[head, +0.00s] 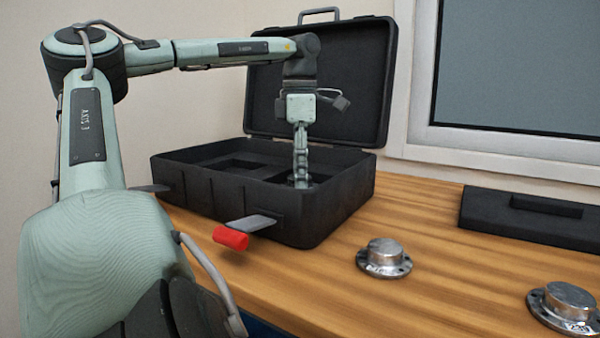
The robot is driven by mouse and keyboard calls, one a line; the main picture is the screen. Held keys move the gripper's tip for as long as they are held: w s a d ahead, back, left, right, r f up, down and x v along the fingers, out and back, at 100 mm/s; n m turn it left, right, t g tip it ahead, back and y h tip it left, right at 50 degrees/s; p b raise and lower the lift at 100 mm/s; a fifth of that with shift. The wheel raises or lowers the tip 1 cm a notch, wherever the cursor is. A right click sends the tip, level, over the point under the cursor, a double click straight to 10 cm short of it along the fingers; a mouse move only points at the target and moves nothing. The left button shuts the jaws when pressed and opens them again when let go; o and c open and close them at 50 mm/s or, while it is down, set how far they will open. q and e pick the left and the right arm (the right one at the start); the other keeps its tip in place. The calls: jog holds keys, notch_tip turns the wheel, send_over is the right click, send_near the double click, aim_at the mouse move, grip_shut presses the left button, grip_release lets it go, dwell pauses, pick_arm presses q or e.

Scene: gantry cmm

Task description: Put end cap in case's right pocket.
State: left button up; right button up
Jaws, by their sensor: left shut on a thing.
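The open black case (180,190) stands on the wooden bench with its lid (350,75) raised at the back. Its foam shows a left recess and a right pocket. My left gripper (300,178) points straight down into the right pocket. It is shut on a metal end cap (298,183), of which only a little shows at the fingertips; the case's front wall hides the lower part. I cannot tell whether the cap touches the pocket floor. My right gripper is out of view.
Two flanged metal caps, one near the middle (384,255) and one at the lower right (567,302), stand on the bench (450,290). A flat black block (530,230) lies at the back right. A latch with a red grip (231,238) sticks out of the case's front.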

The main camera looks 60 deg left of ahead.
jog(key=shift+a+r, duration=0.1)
pick_arm(q)
jog(key=shift+f, duration=0.15)
jog(key=o, duration=1.3)
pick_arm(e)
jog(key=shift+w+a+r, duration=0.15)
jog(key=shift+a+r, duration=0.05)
pick_arm(q)
notch_tip(320, 180, up, 6)
jog(key=shift+r+p, duration=0.1)
jog(key=shift+p, duration=0.65)
jog(key=shift+r+p, duration=0.65)
jog(key=shift+r, duration=2.4)
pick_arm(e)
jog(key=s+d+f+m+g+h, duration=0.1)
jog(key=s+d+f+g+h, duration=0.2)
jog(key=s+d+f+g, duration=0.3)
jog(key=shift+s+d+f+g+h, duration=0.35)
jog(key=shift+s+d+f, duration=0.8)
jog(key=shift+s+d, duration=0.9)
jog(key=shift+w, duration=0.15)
